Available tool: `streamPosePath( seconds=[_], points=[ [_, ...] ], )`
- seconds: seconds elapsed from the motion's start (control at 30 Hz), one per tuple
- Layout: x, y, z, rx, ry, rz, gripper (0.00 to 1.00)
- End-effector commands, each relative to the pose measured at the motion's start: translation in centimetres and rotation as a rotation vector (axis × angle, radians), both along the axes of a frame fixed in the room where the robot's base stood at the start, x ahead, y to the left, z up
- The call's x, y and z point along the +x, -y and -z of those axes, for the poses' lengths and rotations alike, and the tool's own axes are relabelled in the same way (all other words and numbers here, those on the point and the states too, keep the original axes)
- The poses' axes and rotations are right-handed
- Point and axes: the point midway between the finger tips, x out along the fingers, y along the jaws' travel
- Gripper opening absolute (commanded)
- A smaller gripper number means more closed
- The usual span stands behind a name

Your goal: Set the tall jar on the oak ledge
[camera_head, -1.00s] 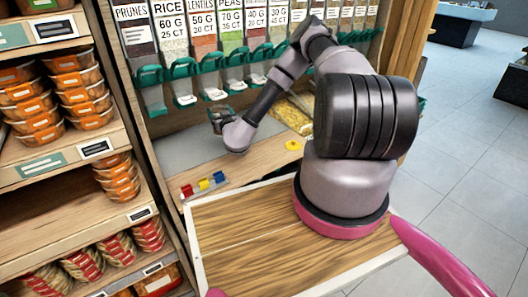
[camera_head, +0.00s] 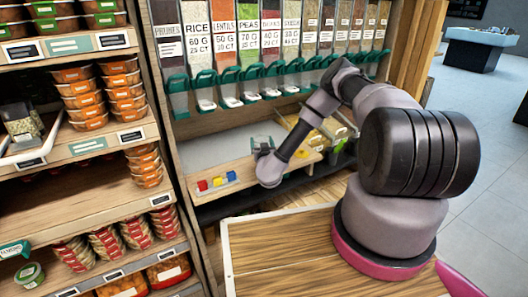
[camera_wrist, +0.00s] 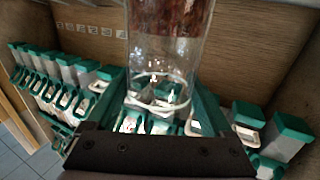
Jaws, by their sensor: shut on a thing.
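My gripper (camera_head: 262,145) hangs in front of the bulk dispensers, over the right part of the low counter. In the wrist view its two green fingers (camera_wrist: 160,103) are shut on a tall clear jar (camera_wrist: 165,50). The jar is a transparent cylinder with a pale ring at its near end. Something reddish-brown shows in or through its far part. In the head view I cannot make out the jar at the gripper. A pale wooden ledge (camera_head: 240,186) runs along the counter's front edge. I cannot tell for certain that it is the oak ledge.
Dispensers with green spouts (camera_head: 230,92) line the back above the counter. Red, yellow and blue blocks (camera_head: 217,182) sit at the ledge's left. The grey counter board (camera_head: 212,152) is mostly clear. A shelf unit with orange tubs (camera_head: 85,100) stands left. Grey floor (camera_head: 495,165) is open at right.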

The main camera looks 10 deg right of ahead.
Motion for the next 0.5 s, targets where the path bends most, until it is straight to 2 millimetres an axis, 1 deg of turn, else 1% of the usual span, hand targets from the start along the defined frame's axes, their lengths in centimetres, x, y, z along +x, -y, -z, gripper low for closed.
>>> streamPosePath(
  seconds=[0.13, 0.3, 0.37, 0.5],
  points=[
    [0.0, -0.1, 1.3, -0.001, 0.002, -0.001, 0.00],
    [0.0, -0.1, 3.6, -0.001, 0.001, -0.002, 0.00],
    [0.0, -0.1, 3.9, 0.001, 0.002, -0.001, 0.00],
    [0.0, 0.0, 3.8, 0.001, 0.002, -0.001, 0.00]
  ],
)
